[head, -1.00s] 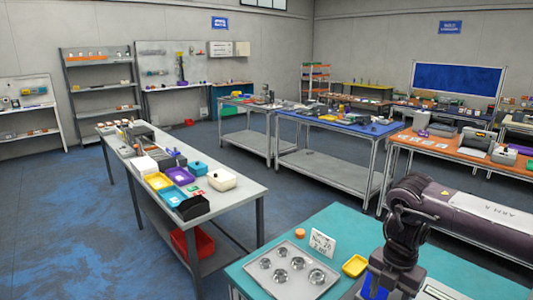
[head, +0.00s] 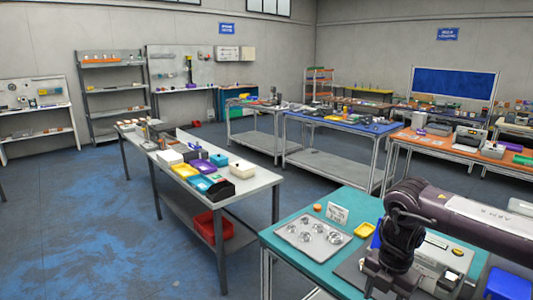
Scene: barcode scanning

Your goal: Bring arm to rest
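My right arm (head: 440,215) comes in from the right in the head view and bends down at a dark wrist joint over the teal table (head: 285,243). Its gripper fingers do not show; the wrist hangs in front of the table's lower right part. My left arm and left gripper are not in the picture. On the teal table a grey tray (head: 297,226) holds several shiny round metal parts.
A white and grey device (head: 440,258) sits beside my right wrist, with a blue bin (head: 508,284) at the lower right. A grey bench (head: 259,181) with coloured bins stands left of the teal table, a red crate (head: 212,226) on its lower shelf. The blue floor at left is clear.

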